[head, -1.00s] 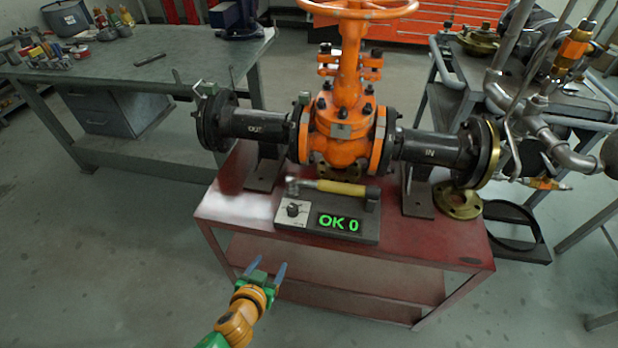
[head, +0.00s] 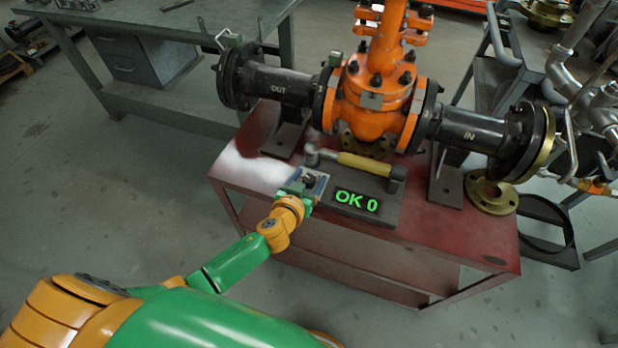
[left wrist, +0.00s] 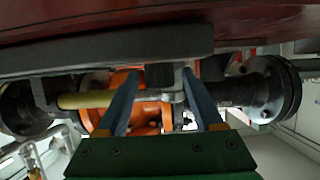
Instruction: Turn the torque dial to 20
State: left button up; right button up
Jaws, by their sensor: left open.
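The dark torque dial (left wrist: 159,76) shows between the fingers of my left gripper (left wrist: 160,74) in the left wrist view, which is upside down. The gripper is open, with one blue finger on each side of the dial; I cannot tell whether either touches it. In the head view my left gripper (head: 309,182) is over the left end of the tester block (head: 379,217) and largely hides the dial. The block's display (head: 357,201) reads "OK 0" in green. My right gripper is in neither view.
A wrench with a yellow handle (head: 365,164) lies behind the display. The orange gate valve (head: 378,105) with black pipes stands behind it on the red table (head: 460,236). A brass flange (head: 491,193) lies at the right. The table's left part is clear.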

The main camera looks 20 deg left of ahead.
pick_arm(q)
grip_shut()
